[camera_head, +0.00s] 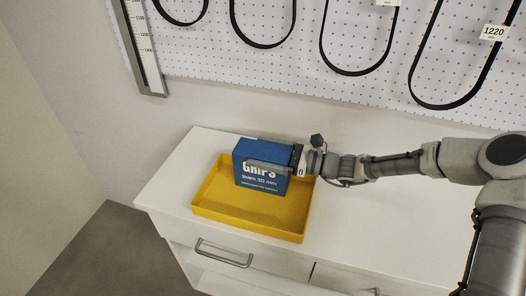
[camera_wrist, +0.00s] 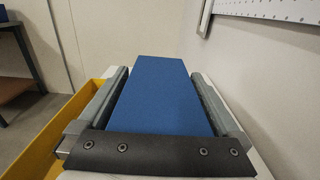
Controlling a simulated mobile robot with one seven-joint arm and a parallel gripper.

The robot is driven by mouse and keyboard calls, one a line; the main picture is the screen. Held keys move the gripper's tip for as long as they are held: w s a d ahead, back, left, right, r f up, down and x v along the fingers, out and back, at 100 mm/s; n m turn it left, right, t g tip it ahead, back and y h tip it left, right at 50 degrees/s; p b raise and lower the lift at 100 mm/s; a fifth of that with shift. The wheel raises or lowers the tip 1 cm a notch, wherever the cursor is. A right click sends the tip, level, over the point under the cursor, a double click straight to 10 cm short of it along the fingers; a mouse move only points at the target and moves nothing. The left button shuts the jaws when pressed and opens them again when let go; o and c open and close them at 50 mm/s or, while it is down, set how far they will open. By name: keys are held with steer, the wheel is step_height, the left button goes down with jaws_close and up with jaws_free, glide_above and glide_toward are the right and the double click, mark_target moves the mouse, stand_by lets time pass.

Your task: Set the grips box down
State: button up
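The grips box (camera_head: 262,168) is a blue box with white lettering that reads "GRIPS". It is upright, inside or just over the yellow tray (camera_head: 215,205) on the white cabinet. I cannot tell whether its bottom touches the tray floor. My gripper (camera_head: 272,168) reaches in from the right with its fingers on both sides of the box. In the wrist view the blue box (camera_wrist: 158,95) fills the space between the two fingers of my gripper (camera_wrist: 157,100), which appear closed on it. The yellow tray (camera_wrist: 45,140) shows at the left there.
The white cabinet top (camera_head: 180,165) has free room left of the tray and behind it. A drawer handle (camera_head: 224,254) sits on the cabinet front. A pegboard (camera_head: 300,50) with several black belts and a ruler (camera_head: 139,45) is on the wall behind.

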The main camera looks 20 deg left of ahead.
steer(key=shift+r, duration=0.1)
steer(key=shift+d+r, duration=0.1)
steer(key=shift+d, duration=0.05)
steer(key=w+d, duration=0.1)
steer(key=d, duration=1)
steer(key=shift+w+d+p, duration=0.2)
steer(key=shift+d+p, duration=0.1)
steer(key=shift+d, duration=0.05)
